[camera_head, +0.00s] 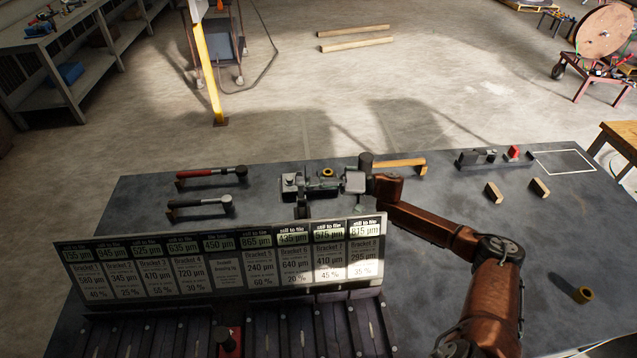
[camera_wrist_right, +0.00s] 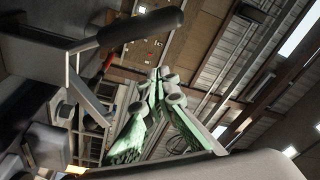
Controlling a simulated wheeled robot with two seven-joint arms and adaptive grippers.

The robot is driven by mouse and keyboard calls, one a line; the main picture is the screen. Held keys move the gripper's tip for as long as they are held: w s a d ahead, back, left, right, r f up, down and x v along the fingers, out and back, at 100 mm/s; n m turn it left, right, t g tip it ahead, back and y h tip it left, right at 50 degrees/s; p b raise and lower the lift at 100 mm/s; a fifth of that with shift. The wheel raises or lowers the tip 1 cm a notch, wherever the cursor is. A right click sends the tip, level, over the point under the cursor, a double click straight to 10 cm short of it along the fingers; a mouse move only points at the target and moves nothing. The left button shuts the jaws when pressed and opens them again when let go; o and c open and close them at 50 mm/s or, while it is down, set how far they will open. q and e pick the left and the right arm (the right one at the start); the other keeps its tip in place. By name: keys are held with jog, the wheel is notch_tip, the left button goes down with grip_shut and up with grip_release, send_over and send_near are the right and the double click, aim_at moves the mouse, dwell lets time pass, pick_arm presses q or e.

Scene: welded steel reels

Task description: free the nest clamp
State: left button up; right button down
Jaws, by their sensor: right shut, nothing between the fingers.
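The nest fixture with its clamp (camera_head: 296,184) stands at the middle of the bench, grey metal with small blocks. My right gripper (camera_head: 350,183) reaches it from the right, close beside it. I cannot tell in the head view whether they touch. In the right wrist view my fingers (camera_wrist_right: 163,78) come together at their tips, shut with nothing between them. A black handle-like grip on a grey metal arm (camera_wrist_right: 142,26), likely the clamp's, shows near the fingers at upper left. The clamp's jaw is hidden. My left gripper is out of view.
A sign board of bracket labels (camera_head: 220,255) stands in front of the fixture, above dark slots. Two handled tools, one red (camera_head: 210,173) and one black (camera_head: 200,206), lie left. A wooden-handled tool (camera_head: 400,165) and two small blocks (camera_head: 539,188) lie right.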

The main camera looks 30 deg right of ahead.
aim_at(302, 204)
jog(key=shift+s+a+f, duration=0.15)
jog(key=shift+s+f, duration=0.45)
jog(key=shift+s, duration=0.25)
jog(key=shift+s+a+f, duration=0.1)
jog(key=shift+s+f, duration=0.45)
jog(key=shift+s, duration=0.25)
jog(key=s+f+n+p, duration=0.1)
jog(key=s+a+n+p, duration=0.1)
jog(key=n+p, duration=0.1)
jog(key=shift+s+a+f, duration=0.15)
jog(key=shift+s+f, duration=0.2)
jog(key=shift+f, duration=0.05)
